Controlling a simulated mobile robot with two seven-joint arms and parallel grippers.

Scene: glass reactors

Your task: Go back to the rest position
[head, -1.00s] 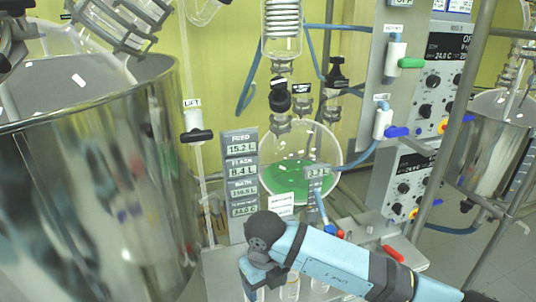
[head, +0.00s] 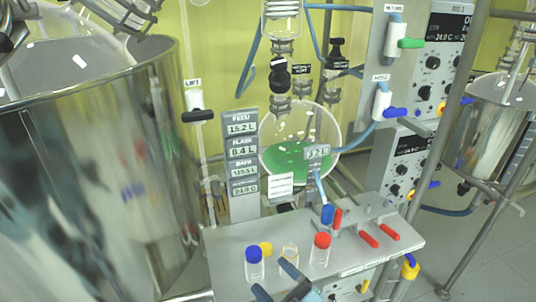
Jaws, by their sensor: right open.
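My right gripper (head: 275,281) is at the bottom edge of the head view, with its light-blue fingers apart and nothing seen between them. It is in front of the small vials on the grey shelf (head: 225,241); most of the arm is out of the picture. My left gripper is not in view.
A round flask (head: 290,160) with green liquid and a large metal vessel (head: 100,190) stand behind and left.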

